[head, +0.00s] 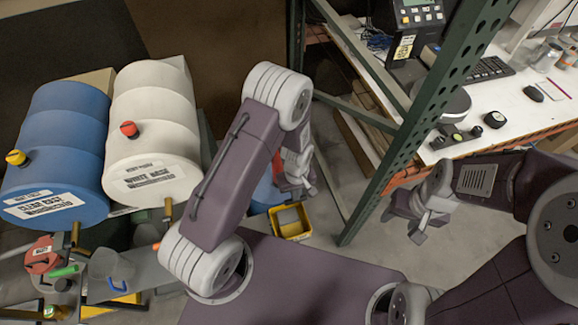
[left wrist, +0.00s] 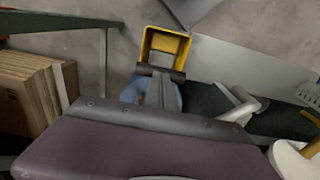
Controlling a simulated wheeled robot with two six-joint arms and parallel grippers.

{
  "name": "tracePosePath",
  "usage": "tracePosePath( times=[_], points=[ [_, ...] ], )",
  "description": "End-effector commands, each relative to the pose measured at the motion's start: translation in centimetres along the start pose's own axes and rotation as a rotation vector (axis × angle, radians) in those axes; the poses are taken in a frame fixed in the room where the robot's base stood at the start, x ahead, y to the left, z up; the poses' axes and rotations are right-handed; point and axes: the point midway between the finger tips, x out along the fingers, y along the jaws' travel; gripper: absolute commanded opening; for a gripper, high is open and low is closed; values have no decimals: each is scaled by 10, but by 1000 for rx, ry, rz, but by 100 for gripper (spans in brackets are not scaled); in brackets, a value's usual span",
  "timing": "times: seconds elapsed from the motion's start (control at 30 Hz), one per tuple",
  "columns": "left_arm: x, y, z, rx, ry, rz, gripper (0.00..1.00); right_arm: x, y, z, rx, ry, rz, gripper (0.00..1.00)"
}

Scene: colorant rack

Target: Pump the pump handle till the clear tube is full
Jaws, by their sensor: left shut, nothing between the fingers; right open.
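My left gripper (head: 297,188) hangs beside the green rack post, near the yellow bin and away from the drums. It is shut and empty. In the left wrist view its fingers (left wrist: 160,88) show in front of the yellow bin. My right gripper (head: 420,208) is open and empty, right of the post and below the desk edge. At the lower left stand a clear container (head: 108,268), a red part (head: 42,255) with a white label, and a green piece (head: 63,271). I cannot tell which part is the pump handle, or how full the clear container is.
A blue drum (head: 58,145) and a white drum (head: 152,128) lie side by side at the left. A yellow bin (head: 290,223) is on the floor. The green post (head: 400,140) stands between my grippers. The desk (head: 525,105) holds a keyboard and small items.

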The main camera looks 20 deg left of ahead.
Motion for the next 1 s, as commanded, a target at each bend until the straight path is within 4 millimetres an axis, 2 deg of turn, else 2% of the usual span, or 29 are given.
tracePosePath(
  times=[0.33,0.47,1.0],
  points=[
    [6,-1,1,0,-3,-3,0,4,0,0,0,0,0,52],
    [1,-1,1,0,-3,-3,0,0,0,0,0,0,0,52],
    [-79,0,0,0,1,1,0,-67,-1,-7,0,0,0,52]
  ],
)
